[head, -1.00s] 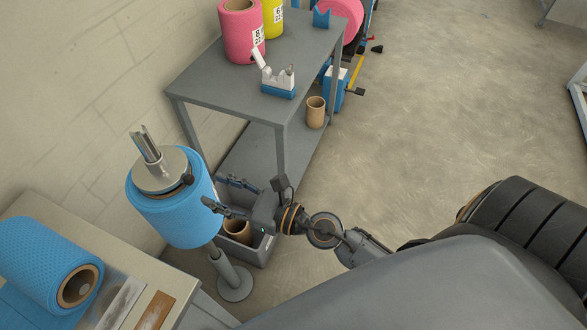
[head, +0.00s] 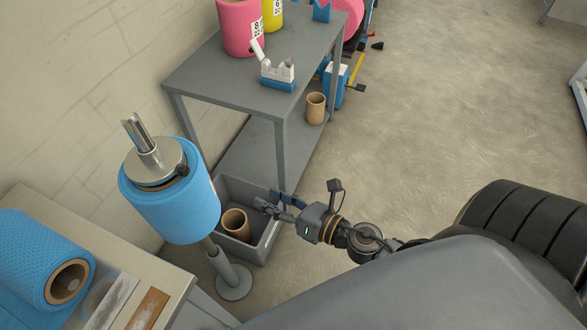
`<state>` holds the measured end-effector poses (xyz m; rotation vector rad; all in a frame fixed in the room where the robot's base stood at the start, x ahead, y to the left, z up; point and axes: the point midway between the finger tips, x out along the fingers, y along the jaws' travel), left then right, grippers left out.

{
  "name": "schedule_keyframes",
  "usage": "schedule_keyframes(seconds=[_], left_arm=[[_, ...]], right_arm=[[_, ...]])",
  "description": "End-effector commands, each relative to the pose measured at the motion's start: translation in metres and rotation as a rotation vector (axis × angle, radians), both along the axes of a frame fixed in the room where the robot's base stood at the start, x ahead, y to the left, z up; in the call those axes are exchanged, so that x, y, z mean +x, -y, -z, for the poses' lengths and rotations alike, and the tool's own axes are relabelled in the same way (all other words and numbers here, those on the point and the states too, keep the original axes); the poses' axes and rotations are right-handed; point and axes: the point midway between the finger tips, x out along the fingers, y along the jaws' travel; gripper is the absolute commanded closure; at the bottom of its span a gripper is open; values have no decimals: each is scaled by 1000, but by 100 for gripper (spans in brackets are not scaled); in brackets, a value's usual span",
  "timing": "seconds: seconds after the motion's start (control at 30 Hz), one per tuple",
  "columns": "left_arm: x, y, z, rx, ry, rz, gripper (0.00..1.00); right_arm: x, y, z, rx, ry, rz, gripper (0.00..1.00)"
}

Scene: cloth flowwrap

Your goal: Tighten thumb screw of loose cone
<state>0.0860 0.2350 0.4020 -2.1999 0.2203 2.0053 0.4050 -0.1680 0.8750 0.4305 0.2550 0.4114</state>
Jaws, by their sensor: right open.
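The metal cone (head: 158,166) sits on top of the blue roll (head: 177,206), around an upright metal shaft (head: 138,134) on a stand. A small dark thumb screw (head: 183,170) shows at the cone's right side. Whether it is loose cannot be told. My right gripper (head: 268,199) is open and empty, to the right of the blue roll and apart from it. It hangs over the grey bin. My left gripper is not in view.
A grey bin (head: 264,236) with a cardboard core (head: 236,224) stands beside the stand's base (head: 234,283). A grey shelf table (head: 215,83) is behind, with pink and yellow rolls. A bench with another blue roll (head: 40,262) is at left.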

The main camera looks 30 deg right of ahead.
Motion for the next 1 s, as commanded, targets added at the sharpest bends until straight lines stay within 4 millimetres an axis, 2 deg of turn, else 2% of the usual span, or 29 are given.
schedule_keyframes(seconds=[0.4, 0.6, 0.8, 1.0], left_arm=[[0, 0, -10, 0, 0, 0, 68], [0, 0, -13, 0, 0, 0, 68], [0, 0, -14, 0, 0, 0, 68], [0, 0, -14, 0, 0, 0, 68]], right_arm=[[3, 32, 77, 284, -269, 196, 57], [0, 44, 107, 392, -364, 282, 57], [-3, 49, 122, 448, -411, 326, 57], [-4, 50, 125, 459, -420, 335, 57]])
